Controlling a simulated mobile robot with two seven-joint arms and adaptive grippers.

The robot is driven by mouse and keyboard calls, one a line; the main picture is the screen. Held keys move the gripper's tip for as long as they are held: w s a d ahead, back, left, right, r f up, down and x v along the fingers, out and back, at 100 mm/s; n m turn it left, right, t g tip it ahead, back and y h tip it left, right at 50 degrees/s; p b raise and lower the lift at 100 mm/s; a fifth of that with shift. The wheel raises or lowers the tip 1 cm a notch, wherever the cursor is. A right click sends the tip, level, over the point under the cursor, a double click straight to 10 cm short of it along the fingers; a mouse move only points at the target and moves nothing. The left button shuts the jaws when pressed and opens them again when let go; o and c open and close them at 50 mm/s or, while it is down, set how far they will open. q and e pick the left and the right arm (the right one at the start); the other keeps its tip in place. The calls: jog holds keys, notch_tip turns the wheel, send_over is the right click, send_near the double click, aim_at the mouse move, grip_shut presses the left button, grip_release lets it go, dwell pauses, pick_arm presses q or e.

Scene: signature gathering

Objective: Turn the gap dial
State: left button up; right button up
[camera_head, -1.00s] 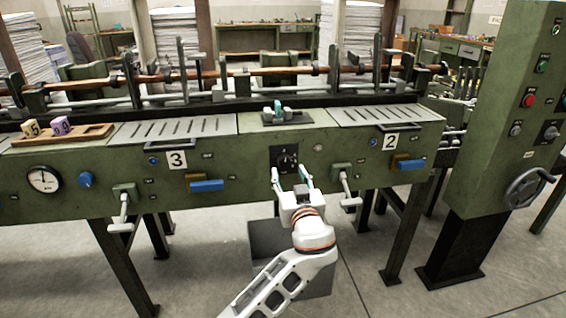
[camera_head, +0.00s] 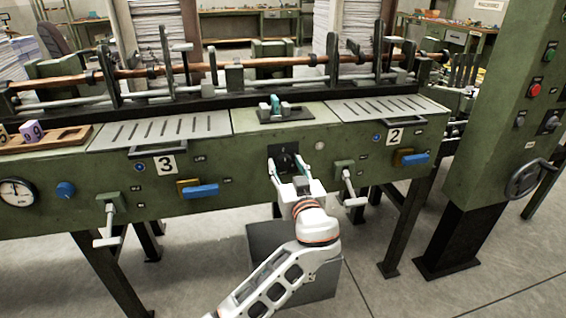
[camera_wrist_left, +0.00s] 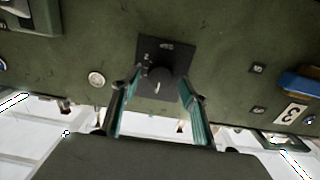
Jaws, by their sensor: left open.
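The gap dial is a black round knob on a square black plate on the green machine's front, between the stations marked 3 and 2. In the head view the dial (camera_head: 286,159) shows just beyond my left gripper (camera_head: 294,168). In the left wrist view the dial (camera_wrist_left: 158,80) sits ahead, between the two teal-lined fingers of the left gripper (camera_wrist_left: 160,92). The fingers are open, one on each side of the knob. I cannot tell whether they touch it. My right gripper is not in view.
A crank handle (camera_head: 349,183) stands out right of the dial, and another crank (camera_head: 109,212) farther left. Blue handles (camera_head: 201,190) stick out below the number plates. A grey box (camera_head: 262,240) stands on the floor under my arm. A green control column (camera_head: 490,130) stands at the right.

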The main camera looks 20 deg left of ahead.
pick_arm(q)
jog(key=shift+w, duration=0.1)
dwell(0.3)
jog(key=c, duration=1.1)
